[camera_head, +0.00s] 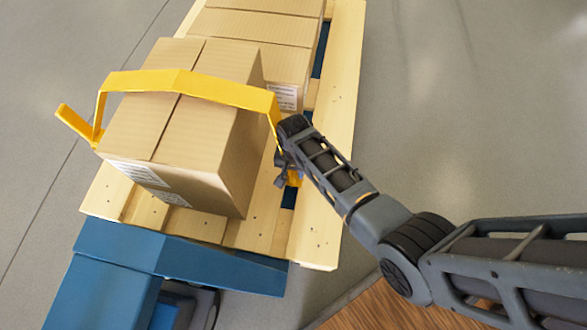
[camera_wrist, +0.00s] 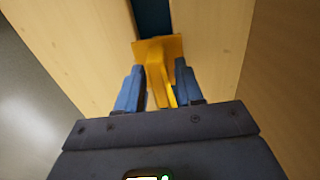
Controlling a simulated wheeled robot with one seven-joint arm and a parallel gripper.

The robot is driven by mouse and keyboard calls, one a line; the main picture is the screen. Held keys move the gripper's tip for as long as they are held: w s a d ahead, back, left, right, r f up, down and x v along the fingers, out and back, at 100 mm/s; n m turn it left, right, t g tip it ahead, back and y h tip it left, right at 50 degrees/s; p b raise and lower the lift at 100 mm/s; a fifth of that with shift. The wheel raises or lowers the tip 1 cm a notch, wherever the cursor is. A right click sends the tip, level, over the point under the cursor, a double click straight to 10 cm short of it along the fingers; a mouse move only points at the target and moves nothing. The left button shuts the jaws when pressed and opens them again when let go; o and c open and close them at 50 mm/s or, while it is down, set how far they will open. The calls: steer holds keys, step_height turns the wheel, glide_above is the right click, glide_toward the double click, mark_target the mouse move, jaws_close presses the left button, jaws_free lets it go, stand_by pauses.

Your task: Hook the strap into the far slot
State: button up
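The yellow strap (camera_head: 190,84) arches over the top of the near cardboard box (camera_head: 190,130). Its left end bends outward in the air beside the box. Its right end runs down the box's right side to my gripper (camera_head: 286,170). In the wrist view, the strap's end (camera_wrist: 158,48) shows as a flat yellow piece over the pallet boards, at the dark slot (camera_wrist: 153,14) between them. My gripper (camera_wrist: 160,82) has its two blue fingers close on either side of the strap and appears shut on it. Whether the end is seated in the slot cannot be told.
The near box stands on a wooden pallet (camera_head: 318,238), with more boxes (camera_head: 265,28) behind it. Blue equipment (camera_head: 175,255) stands at the pallet's near edge. Open grey floor (camera_head: 460,110) lies to the right. My arm reaches in from the lower right.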

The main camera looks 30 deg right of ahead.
steer(key=shift+o, duration=1.3)
steer(key=shift+r, duration=0.1)
step_height(320, 180, up, 8)
steer(key=p, duration=0.4)
steer(key=shift+s+f, duration=0.1)
steer(key=shift+f, duration=0.15)
steer(key=s+d+f+n+t, duration=0.2)
steer(key=s+d, duration=0.2)
steer(key=s, duration=0.2)
steer(key=s+r+n+t, duration=0.5)
steer(key=s+r+t, duration=0.3)
steer(key=s+r, duration=0.8)
steer(key=s+a+r+n+t, duration=0.1)
steer(key=s+r+t, duration=0.15)
steer(key=r, duration=0.45)
steer(key=s+a+r+t, duration=0.1)
steer(key=s+a+r, duration=0.1)
steer(key=s+r, duration=0.35)
steer(key=s+a+r+n+t, duration=0.1)
steer(key=s+r+t, duration=0.1)
steer(key=r, duration=0.7)
step_height(320, 180, up, 23)
steer(key=p, duration=2.3)
steer(key=shift+w+f+g, duration=0.2)
steer(key=shift+g, duration=0.15)
